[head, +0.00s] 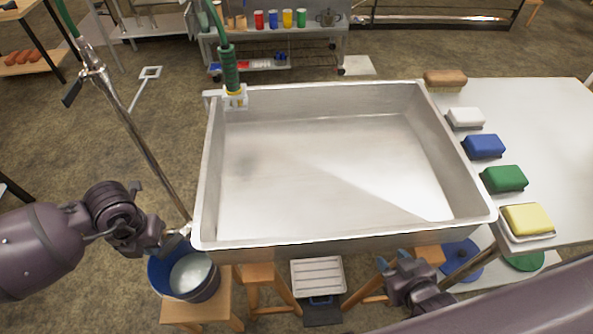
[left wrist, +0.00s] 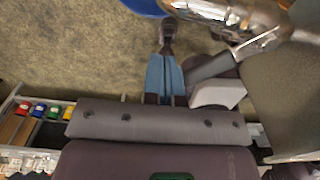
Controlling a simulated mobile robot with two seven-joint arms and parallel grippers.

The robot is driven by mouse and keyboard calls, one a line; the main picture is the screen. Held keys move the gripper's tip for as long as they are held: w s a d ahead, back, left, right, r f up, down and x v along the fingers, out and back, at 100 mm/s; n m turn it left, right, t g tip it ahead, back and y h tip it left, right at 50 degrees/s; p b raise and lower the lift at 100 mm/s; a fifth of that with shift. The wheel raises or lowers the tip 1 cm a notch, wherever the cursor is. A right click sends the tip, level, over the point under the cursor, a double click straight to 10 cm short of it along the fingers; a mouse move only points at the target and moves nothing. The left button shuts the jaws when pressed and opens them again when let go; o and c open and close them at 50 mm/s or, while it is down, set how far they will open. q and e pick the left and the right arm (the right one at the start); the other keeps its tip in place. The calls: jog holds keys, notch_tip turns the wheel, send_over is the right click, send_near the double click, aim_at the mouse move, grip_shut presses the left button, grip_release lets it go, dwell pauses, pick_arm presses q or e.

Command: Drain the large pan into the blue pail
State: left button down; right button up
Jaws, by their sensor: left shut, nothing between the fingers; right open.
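The large metal pan (head: 330,165) fills the middle of the head view, its bottom shiny; I cannot tell how much liquid is in it. The blue pail (head: 157,273) stands on a wooden stool below the pan's front left corner, with a pale interior or contents. Its blue edge shows at the top of the left wrist view (left wrist: 148,4). My left gripper (head: 178,239) is shut and empty, above the pail by that corner. In the left wrist view its blue fingers (left wrist: 165,78) are together near a shiny metal pipe (left wrist: 225,14). My right gripper (head: 393,260) is open below the pan's front edge.
A white table (head: 550,120) at right holds a brush (head: 445,79) and several coloured blocks, the nearest yellow (head: 527,218). A green-gripped hose (head: 229,68) hangs at the pan's back left corner. A slanted metal pipe (head: 135,135) stands left of the pan.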

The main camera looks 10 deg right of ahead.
pick_arm(q)
jog(key=shift+s, duration=0.2)
pick_arm(e)
jog(key=shift+r, duration=0.3)
pick_arm(q)
jog(key=shift+d, duration=0.1)
pick_arm(e)
jog(key=shift+w+r+p, duration=0.15)
jog(key=shift+r+p, duration=0.25)
jog(key=shift+r, duration=0.05)
pick_arm(q)
jog(key=shift+s+d, duration=0.5)
jog(key=shift+s, duration=0.35)
pick_arm(e)
jog(key=shift+a+r, duration=0.1)
